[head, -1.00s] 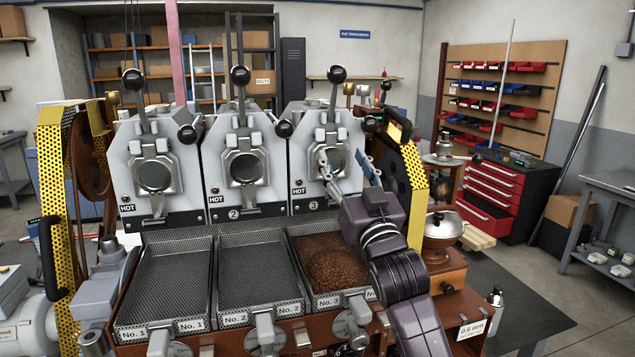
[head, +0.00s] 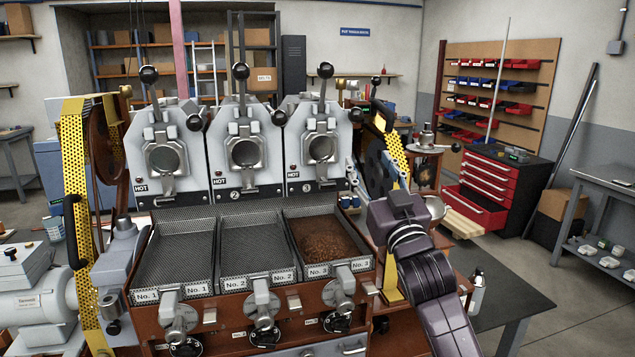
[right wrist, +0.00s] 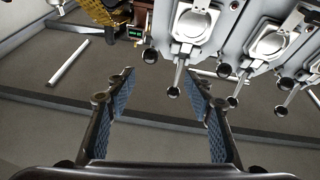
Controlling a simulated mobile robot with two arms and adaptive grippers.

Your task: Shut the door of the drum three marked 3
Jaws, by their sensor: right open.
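Drum three (head: 305,165), marked 3 and HOT, is the rightmost of three grey drum fronts in the head view. Its door (head: 321,148) has a round dark face in a metal frame; I cannot tell whether it is fully shut. A lever with a black ball (head: 325,70) stands above it. My right gripper (head: 368,172) is open and empty, to the right of this door and apart from it. My left gripper is out of view.
Drum one (head: 165,158) and drum two (head: 245,152) stand to the left. Below are mesh trays; tray No. 3 (head: 345,262) holds brown beans. Yellow perforated guards (head: 72,170) flank the machine.

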